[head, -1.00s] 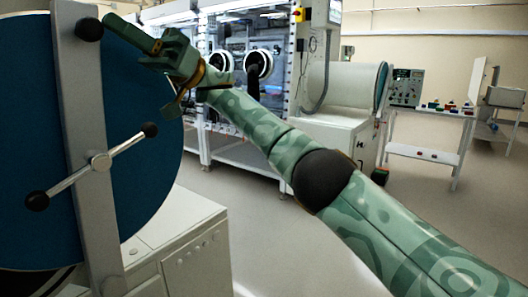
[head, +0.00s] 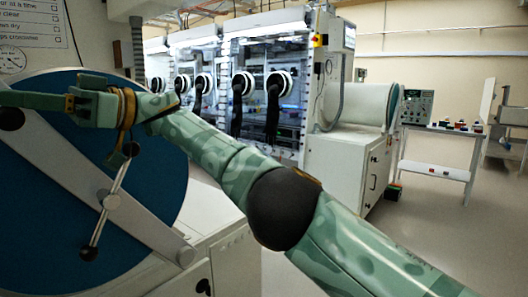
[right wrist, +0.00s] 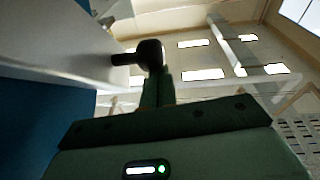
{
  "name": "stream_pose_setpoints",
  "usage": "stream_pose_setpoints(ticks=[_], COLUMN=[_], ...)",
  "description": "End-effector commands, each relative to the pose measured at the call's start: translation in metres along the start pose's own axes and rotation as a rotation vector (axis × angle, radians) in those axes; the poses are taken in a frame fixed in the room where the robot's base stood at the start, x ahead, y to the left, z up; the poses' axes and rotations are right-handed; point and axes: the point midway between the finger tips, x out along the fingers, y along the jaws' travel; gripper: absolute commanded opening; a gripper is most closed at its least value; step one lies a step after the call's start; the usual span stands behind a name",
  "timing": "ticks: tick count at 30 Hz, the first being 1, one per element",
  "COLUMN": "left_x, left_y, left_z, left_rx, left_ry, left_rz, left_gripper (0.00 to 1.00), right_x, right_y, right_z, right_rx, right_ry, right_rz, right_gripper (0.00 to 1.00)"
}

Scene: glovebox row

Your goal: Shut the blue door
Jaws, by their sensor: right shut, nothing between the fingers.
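The blue door (head: 45,232) is a large round disc at the left of the head view. A grey bar (head: 60,160) crosses it diagonally, with a silver crossed handle (head: 115,182) at its middle. A black knob (head: 11,119) sits near the bar's upper left end. My right gripper (head: 25,100) is shut and empty, reaching across the door's upper part to that knob. In the right wrist view the black knob (right wrist: 150,52) is right at the fingertips; I cannot tell whether they touch. The blue door (right wrist: 35,125) also shows there. My left gripper is not in view.
A white cabinet (head: 225,262) stands below and right of the door. Glovebox windows (head: 250,85) with black gloves line the back. A white side table (head: 435,170) with a control box stands at the right.

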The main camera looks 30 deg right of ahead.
Motion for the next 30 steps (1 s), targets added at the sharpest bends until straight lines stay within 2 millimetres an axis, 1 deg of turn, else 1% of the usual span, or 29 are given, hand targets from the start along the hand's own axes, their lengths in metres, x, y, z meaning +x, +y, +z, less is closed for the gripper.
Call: stream_pose_setpoints(ticks=[3,7,18,21,23,26,29,30], left_x=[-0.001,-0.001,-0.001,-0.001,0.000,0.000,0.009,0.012], left_y=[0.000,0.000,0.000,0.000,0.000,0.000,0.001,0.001], left_z=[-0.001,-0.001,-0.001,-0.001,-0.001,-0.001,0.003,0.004], left_rx=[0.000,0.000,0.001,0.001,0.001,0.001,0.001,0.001], left_ry=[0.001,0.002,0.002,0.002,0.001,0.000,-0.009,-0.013], left_rz=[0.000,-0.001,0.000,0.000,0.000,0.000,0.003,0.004], left_gripper=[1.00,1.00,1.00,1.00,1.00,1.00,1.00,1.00], right_x=[0.000,0.000,0.000,-0.004,-0.009,-0.027,-0.054,-0.067], right_y=[0.000,0.000,0.000,0.000,0.001,0.001,0.003,0.002], right_z=[0.006,0.009,0.010,0.010,0.010,0.009,0.013,0.013], right_rx=[-0.001,-0.001,-0.001,-0.001,-0.001,0.000,0.002,0.002], right_ry=[-0.023,-0.033,-0.034,-0.034,-0.034,-0.033,-0.033,-0.031], right_rz=[-0.001,-0.001,0.000,0.001,0.002,0.005,0.007,0.007], right_gripper=[0.00,0.00,0.00,0.00,0.00,0.00,0.00,0.00])
